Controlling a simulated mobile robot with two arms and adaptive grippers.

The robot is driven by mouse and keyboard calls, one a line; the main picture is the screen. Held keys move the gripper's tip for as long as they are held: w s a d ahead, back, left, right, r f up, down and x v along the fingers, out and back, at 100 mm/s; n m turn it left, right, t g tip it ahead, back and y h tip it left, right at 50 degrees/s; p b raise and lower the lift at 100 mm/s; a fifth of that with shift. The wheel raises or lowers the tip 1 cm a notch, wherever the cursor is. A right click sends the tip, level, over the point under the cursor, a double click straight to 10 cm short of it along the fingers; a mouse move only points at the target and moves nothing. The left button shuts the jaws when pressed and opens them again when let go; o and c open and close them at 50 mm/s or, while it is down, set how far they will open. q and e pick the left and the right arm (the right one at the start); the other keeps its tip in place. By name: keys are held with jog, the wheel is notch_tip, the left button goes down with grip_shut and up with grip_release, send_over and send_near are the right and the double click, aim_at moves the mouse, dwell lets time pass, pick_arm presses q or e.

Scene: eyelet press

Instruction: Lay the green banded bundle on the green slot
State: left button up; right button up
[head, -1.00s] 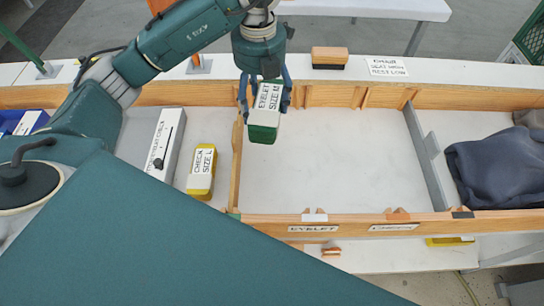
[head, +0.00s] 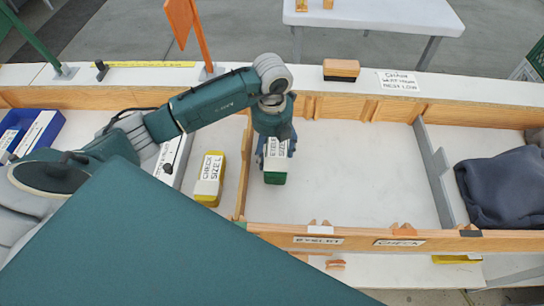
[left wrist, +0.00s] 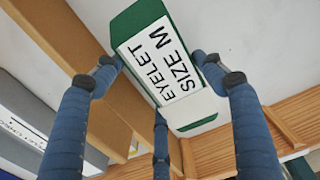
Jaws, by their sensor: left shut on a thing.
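The green banded bundle (head: 274,178) is a green block with a white band reading "EYELET SIZE M". It is in the left end of the wooden-walled tray, just right of the divider, in the head view. My left gripper (head: 276,152) is shut on it from above. In the left wrist view the blue fingers (left wrist: 160,85) surround the bundle (left wrist: 205,123), with its label facing the camera. I cannot tell whether its underside touches the tray floor. My right gripper is not in view.
A yellow "CHECK SIZE L" bundle (head: 209,180) lies left of the divider (head: 243,165). The white tray floor (head: 360,180) right of my gripper is clear. A grey partition (head: 435,175) and dark cloth (head: 503,188) are farther right. A brush-like block (head: 341,70) stands on the back ledge.

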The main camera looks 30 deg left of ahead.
aim_at(272, 158)
pick_arm(q)
notch_tip(272, 158, down, 4)
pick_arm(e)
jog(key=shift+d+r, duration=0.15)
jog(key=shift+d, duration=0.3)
pick_arm(q)
jog(key=shift+f, duration=0.2)
jog(key=o, duration=1.4)
jog(key=shift+r, duration=0.2)
